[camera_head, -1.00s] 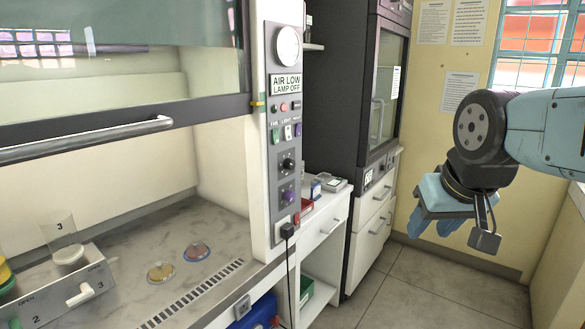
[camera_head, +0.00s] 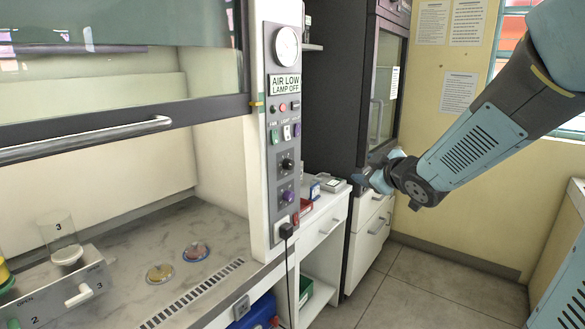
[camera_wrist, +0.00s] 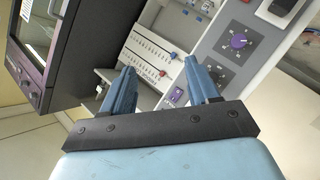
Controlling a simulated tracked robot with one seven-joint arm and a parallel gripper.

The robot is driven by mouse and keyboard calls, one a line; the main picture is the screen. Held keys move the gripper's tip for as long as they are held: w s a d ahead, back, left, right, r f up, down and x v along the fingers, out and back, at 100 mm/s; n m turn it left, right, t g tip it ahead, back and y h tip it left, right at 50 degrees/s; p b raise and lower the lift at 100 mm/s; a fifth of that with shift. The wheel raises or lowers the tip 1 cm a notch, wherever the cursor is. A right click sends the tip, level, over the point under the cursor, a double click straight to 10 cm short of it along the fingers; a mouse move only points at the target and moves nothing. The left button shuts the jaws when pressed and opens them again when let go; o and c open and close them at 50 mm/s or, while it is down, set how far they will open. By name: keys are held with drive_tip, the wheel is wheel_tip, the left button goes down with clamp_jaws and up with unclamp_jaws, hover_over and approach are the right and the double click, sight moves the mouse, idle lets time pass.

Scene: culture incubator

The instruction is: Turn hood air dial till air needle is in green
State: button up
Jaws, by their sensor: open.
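The hood's control panel (camera_head: 270,150) stands at the middle left in the head view. It carries a round white gauge (camera_head: 286,46); its needle is too small to read. The display (camera_head: 285,84) below reads AIR LOW, LAMP OFF. Lower down are a black dial (camera_head: 287,164) and a purple dial (camera_head: 288,196); their labels are unreadable, so I cannot tell which is for air. My gripper (camera_head: 368,174) is open and empty, right of the panel and apart from it. In the wrist view, the purple dial (camera_wrist: 238,41) shows beyond the open fingers (camera_wrist: 160,68), to their upper right.
Several switches sit between display and dials. The raised sash handle (camera_head: 90,140) crosses the hood front. Inside are two dishes (camera_head: 196,251) and a numbered rack (camera_head: 70,292).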

drive_tip(key=a+f+n+g+y, duration=0.1)
drive_tip(key=a+f+n+y, duration=0.1)
drive_tip(key=a+n+y, duration=0.4)
drive_tip(key=g+y, duration=0.1)
drive_tip(key=y, duration=0.2)
approach(291, 165)
drive_tip(key=shift+n, duration=0.3)
drive_tip(key=x, duration=0.8)
drive_tip(key=shift+w+a+f, duration=0.1)
drive_tip(key=shift+w+a, duration=0.05)
drive_tip(key=shift+w, duration=0.15)
drive_tip(key=c, duration=1)
